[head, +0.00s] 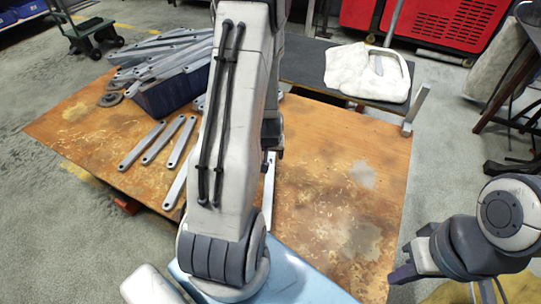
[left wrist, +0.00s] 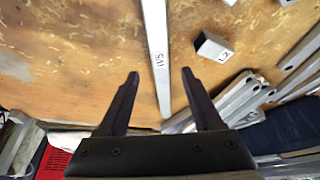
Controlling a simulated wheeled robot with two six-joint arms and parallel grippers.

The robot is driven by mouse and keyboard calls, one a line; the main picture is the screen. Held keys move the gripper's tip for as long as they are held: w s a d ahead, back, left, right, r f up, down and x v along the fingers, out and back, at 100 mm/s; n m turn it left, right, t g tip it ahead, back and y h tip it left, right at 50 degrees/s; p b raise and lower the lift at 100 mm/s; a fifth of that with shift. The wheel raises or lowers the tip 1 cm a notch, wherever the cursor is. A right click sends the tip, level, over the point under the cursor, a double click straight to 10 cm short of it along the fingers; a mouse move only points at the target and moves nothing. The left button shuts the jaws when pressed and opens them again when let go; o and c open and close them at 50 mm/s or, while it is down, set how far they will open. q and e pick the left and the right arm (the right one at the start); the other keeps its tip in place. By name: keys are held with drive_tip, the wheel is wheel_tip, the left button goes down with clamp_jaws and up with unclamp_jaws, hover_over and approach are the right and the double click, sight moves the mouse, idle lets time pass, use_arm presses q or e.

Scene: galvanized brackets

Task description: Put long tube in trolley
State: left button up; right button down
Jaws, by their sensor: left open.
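A long, straight silver-grey tube (left wrist: 156,40) with black marking lies on the wooden table in the left wrist view. Part of it also shows beside my arm in the head view (head: 269,187). My left gripper (left wrist: 160,74) is open, its fingers on either side of the tube's marked end; it looks apart from the tube. In the head view my left arm hides most of this gripper. A dark green wheeled trolley (head: 83,30) stands on the floor at the far left. My right gripper (head: 408,262) is at the lower right, off the table; its opening is unclear.
A dark blue bin (head: 170,97) heaped with grey brackets stands on the wooden table (head: 325,190). Several loose flat bars (head: 142,145) lie in front. A short marked block (left wrist: 213,46) lies near the tube. A white sack (head: 350,72) rests on a dark bench behind.

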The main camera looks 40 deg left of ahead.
use_arm(q)
drive_tip(key=p+v, duration=0.1)
drive_tip(key=v, duration=0.4)
drive_tip(key=shift+r, duration=0.15)
